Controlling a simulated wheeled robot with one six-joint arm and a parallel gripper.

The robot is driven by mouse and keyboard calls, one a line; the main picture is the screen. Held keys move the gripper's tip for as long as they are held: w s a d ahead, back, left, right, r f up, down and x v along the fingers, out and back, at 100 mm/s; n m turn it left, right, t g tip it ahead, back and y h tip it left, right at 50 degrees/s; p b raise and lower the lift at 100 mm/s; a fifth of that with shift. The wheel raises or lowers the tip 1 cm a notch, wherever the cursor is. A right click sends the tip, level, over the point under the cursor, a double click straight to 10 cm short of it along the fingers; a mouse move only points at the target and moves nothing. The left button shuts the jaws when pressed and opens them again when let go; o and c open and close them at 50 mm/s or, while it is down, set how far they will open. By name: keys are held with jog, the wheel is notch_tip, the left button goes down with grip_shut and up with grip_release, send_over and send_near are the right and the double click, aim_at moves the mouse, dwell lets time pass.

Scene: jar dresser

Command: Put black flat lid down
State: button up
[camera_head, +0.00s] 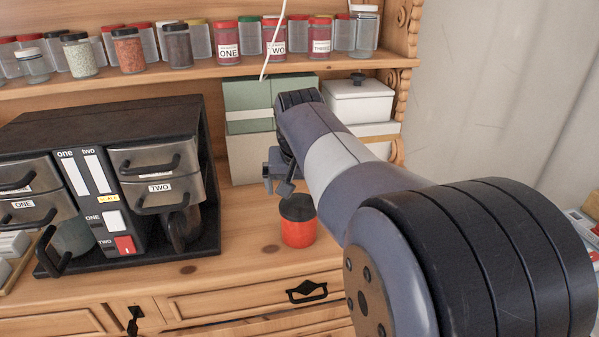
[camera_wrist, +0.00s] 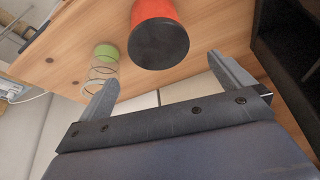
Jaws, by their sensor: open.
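The black flat lid (camera_head: 297,207) sits on top of a red jar (camera_head: 298,234) that stands upright on the dresser's wooden counter. In the wrist view the lid (camera_wrist: 160,43) faces the camera, with the red jar (camera_wrist: 152,9) behind it. My gripper (camera_head: 279,180) is above and slightly left of the lid in the head view, apart from it. In the wrist view my gripper (camera_wrist: 163,74) is open and empty, its two fingers spread, with the lid beyond the gap between them.
A clear jar with a green lid (camera_wrist: 105,53) shows in the wrist view. A black drawer unit (camera_head: 120,190) stands left of the red jar. Green boxes (camera_head: 250,105) and a white lidded box (camera_head: 358,100) stand behind. The shelf above (camera_head: 200,78) holds several jars.

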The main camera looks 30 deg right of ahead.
aim_at(299, 205)
jog(key=v, duration=0.6)
jog(key=x, duration=1.3)
jog(key=shift+s+f, duration=0.1)
jog(key=shift+s, duration=0.05)
notch_tip(299, 205, up, 2)
jog(key=shift+r, duration=0.65)
